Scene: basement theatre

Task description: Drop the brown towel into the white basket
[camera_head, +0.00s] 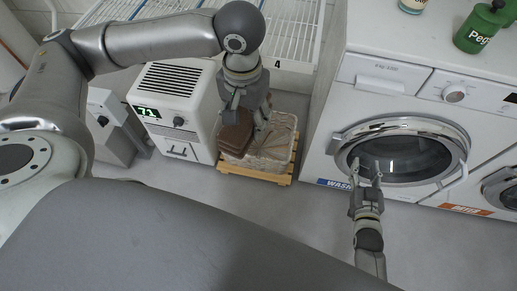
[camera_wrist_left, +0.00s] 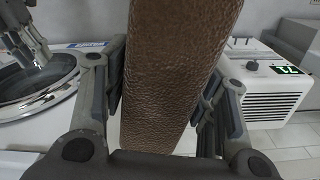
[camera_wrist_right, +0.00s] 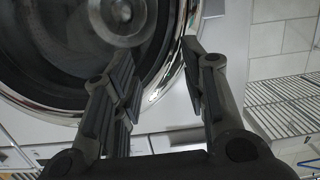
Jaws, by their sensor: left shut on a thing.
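The brown towel (camera_head: 236,134) is a folded block gripped by my left gripper (camera_head: 246,108). In the left wrist view the towel (camera_wrist_left: 175,75) fills the space between the fingers (camera_wrist_left: 165,95). The whitish woven basket (camera_head: 268,158) stands on a low wooden pallet. The towel overlaps the basket's left part in the head view; I cannot tell whether it touches the basket. My left gripper hides part of the basket's opening. My right gripper (camera_head: 367,178) is open and empty in front of the washing machine door, with its fingers apart in the right wrist view (camera_wrist_right: 160,85).
A white dehumidifier-like unit (camera_head: 172,100) stands left of the basket. A washing machine (camera_head: 400,95) stands right, with a green bottle (camera_head: 481,27) on top. A white wire rack (camera_head: 290,35) is behind. The grey floor (camera_head: 240,215) in front is clear.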

